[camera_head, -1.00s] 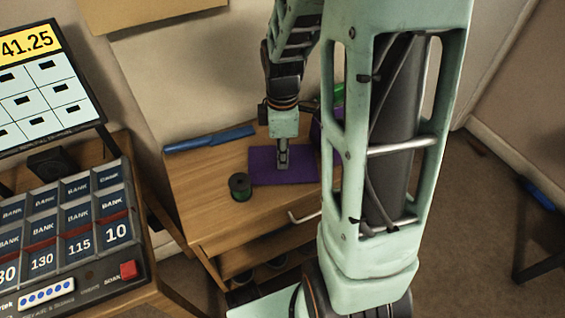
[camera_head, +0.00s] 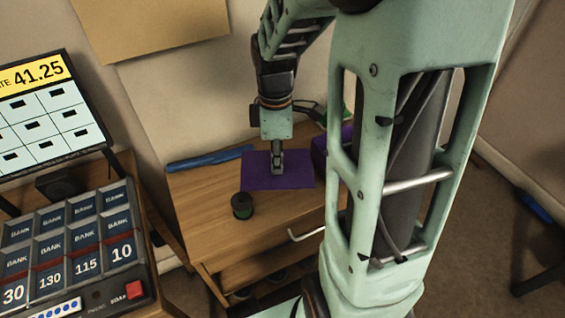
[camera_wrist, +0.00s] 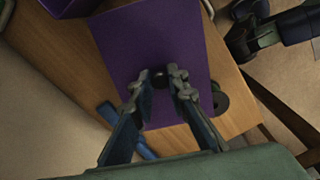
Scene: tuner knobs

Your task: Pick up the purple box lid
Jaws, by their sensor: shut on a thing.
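The purple box lid (camera_head: 255,180) is a flat purple panel over the wooden desk in the head view. It fills the middle of the wrist view (camera_wrist: 130,40). A small dark knob (camera_wrist: 160,79) on it lies between my fingertips. My gripper (camera_head: 278,168) points down at the lid and is shut on this knob; it also shows in the wrist view (camera_wrist: 159,86). The lid looks slightly raised off the desk, though the gap itself is not clear. The purple box (camera_head: 320,152) stands right of the lid, partly hidden behind my arm.
A dark green spool (camera_head: 242,206) stands on the desk (camera_head: 220,235) in front of the lid. A blue rolled item (camera_head: 210,158) lies at the desk's back left. A button console (camera_head: 75,255) and screen stand at the left. The desk front is clear.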

